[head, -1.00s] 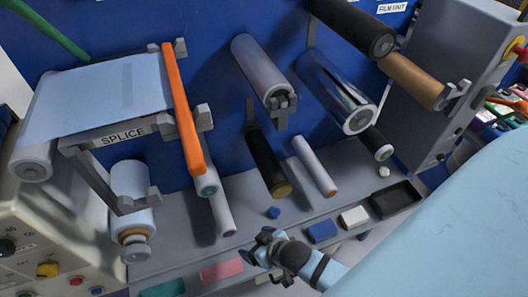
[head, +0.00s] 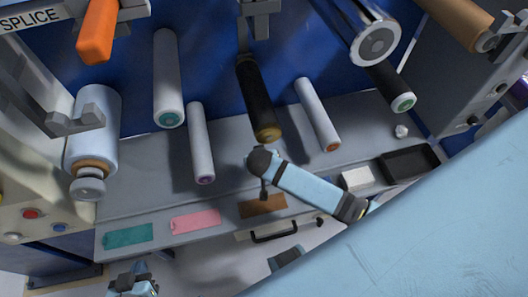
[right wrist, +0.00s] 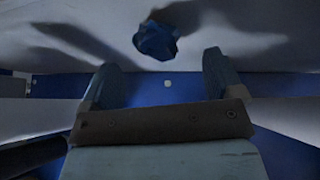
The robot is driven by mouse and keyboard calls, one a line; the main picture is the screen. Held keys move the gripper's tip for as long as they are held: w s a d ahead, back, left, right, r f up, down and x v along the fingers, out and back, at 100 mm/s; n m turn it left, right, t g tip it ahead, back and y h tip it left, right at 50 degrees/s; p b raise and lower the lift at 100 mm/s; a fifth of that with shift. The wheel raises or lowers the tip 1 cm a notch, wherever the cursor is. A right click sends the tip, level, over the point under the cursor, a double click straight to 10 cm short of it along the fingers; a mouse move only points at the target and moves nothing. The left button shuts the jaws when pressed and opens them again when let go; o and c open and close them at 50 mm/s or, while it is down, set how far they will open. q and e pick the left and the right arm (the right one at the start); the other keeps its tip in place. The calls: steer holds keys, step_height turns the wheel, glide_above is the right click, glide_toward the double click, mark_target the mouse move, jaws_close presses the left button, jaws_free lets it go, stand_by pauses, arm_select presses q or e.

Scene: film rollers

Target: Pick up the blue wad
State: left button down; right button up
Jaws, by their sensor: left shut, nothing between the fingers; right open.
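The blue wad (right wrist: 157,40) shows in the right wrist view, a crumpled dark blue lump on a pale grey surface. It lies just past the fingertips of my right gripper (right wrist: 162,64), roughly between their lines. The right fingers are spread with nothing between them. In the head view the wad is not visible; my right arm crosses that part of the grey shelf (head: 232,180), and the right fingers cannot be made out there. My left gripper (head: 132,283) is at the bottom left of the head view, shut and empty, away from the shelf.
Rollers stick out above the shelf, including a black one (head: 257,98) and white ones (head: 318,115). A black tray (head: 408,165), a white block (head: 357,178) and a small white wad (head: 401,131) are at the right. Teal (head: 128,236), pink (head: 195,221) and brown (head: 263,206) patches line the front.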

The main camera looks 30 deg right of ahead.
steer(key=x, duration=0.3)
steer(key=shift+s, duration=0.1)
steer(key=c, duration=0.9)
steer(key=shift+c, duration=0.2)
steer(key=shift+r, duration=0.1)
